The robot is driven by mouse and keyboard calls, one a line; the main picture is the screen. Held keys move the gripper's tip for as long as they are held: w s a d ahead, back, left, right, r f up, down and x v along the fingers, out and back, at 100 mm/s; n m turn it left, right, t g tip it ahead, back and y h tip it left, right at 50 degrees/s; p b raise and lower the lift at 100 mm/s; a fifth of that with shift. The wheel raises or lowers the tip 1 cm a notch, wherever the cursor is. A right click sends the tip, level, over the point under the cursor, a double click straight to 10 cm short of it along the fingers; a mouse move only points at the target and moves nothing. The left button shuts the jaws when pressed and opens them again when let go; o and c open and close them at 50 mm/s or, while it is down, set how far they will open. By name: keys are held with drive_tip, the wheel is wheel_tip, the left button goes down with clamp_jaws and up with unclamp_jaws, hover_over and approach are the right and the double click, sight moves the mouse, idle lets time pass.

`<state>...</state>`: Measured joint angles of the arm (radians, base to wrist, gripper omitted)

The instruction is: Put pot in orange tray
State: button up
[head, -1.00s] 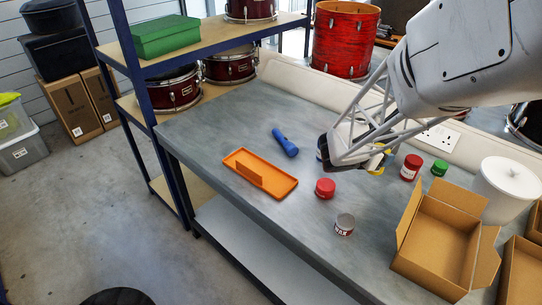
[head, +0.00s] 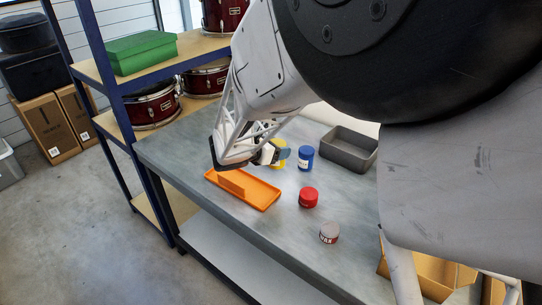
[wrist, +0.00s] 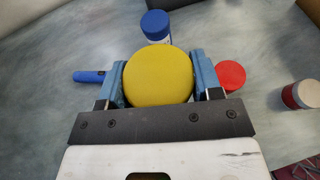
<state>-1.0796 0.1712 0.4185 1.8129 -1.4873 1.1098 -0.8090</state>
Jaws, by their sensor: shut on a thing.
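My gripper (head: 268,154) is shut on a round pot with a yellow lid (wrist: 158,76), with one blue-grey finger on each side of it. The same yellow pot (head: 280,150) shows partly behind the fingers in the head view. The orange tray (head: 262,196), a shallow rectangle with a raised orange bar, lies on the bench. In the head view, my gripper is just up and right of the tray and partly covers its far side. The tray does not show in the wrist view. How high the pot is above the bench is hard to tell.
A blue pot (head: 305,158), a red pot (head: 308,198) and a pale-topped pot (head: 329,232) stand to the right. A blue torch (wrist: 89,76) lies left of my gripper in the wrist view. A grey bin (head: 350,147) stands behind. Shelving (head: 90,120) borders the bench's left end.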

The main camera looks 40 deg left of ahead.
hover_over(261, 188)
drive_tip(key=shift+a, duration=0.15)
idle(0.3)
drive_tip(key=shift+f, duration=2)
drive_tip(key=shift+f, duration=2)
drive_tip(key=shift+f, duration=0.6)
drive_tip(key=o, duration=1)
